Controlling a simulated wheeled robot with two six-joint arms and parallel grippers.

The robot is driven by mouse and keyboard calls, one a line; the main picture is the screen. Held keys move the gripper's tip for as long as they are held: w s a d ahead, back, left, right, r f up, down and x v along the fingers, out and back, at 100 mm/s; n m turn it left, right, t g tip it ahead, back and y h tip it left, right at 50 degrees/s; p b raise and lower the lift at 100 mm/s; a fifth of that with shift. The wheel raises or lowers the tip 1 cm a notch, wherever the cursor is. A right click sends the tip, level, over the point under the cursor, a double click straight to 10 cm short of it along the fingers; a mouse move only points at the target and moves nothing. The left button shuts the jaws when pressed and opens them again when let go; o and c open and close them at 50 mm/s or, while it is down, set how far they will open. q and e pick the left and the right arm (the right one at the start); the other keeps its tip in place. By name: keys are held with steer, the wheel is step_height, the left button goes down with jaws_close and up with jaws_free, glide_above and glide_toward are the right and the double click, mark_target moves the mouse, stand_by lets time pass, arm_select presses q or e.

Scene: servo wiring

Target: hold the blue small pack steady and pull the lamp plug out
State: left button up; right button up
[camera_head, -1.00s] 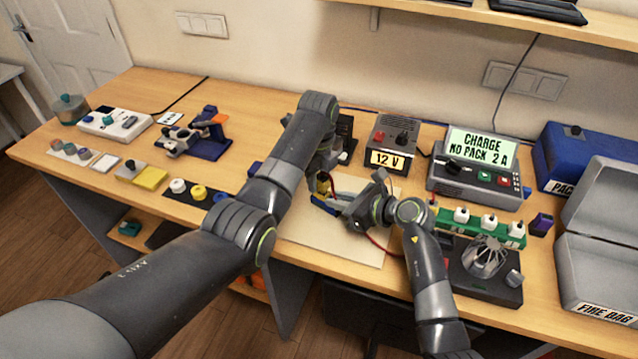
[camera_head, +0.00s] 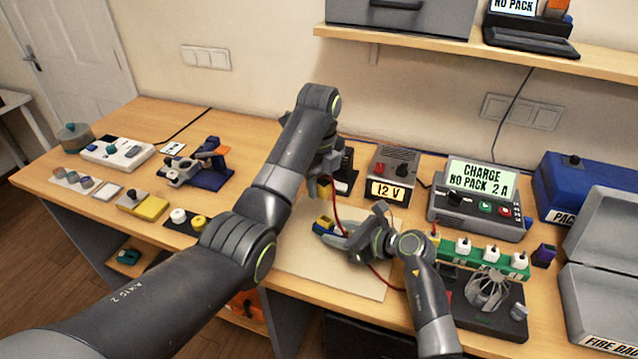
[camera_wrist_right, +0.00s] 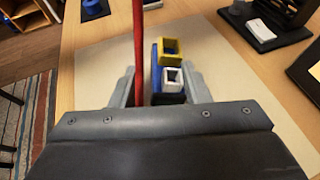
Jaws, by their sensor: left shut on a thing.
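The blue small pack (camera_head: 328,230), with a yellow connector on its end, is at the mat between my right gripper's fingers (camera_head: 338,238). In the right wrist view the pack (camera_wrist_right: 169,80) shows a yellow socket and a white socket. The right fingers (camera_wrist_right: 160,92) stand apart: the pack is close to the right-hand finger, with a gap on its left. My left gripper (camera_head: 325,172) is shut on a small yellow plug (camera_head: 324,189), apart from and above the pack. A red lead (camera_head: 336,207) runs down from it. The left fingertips are partly hidden by the arm.
A tan mat (camera_head: 310,262) lies under both grippers. Behind are the 12 V supply (camera_head: 393,172) and the charger (camera_head: 477,200). A green strip with white plugs (camera_head: 480,253) and a wire-caged lamp (camera_head: 489,290) stand right.

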steer(key=shift+f, duration=0.1)
steer(key=v, duration=1.2)
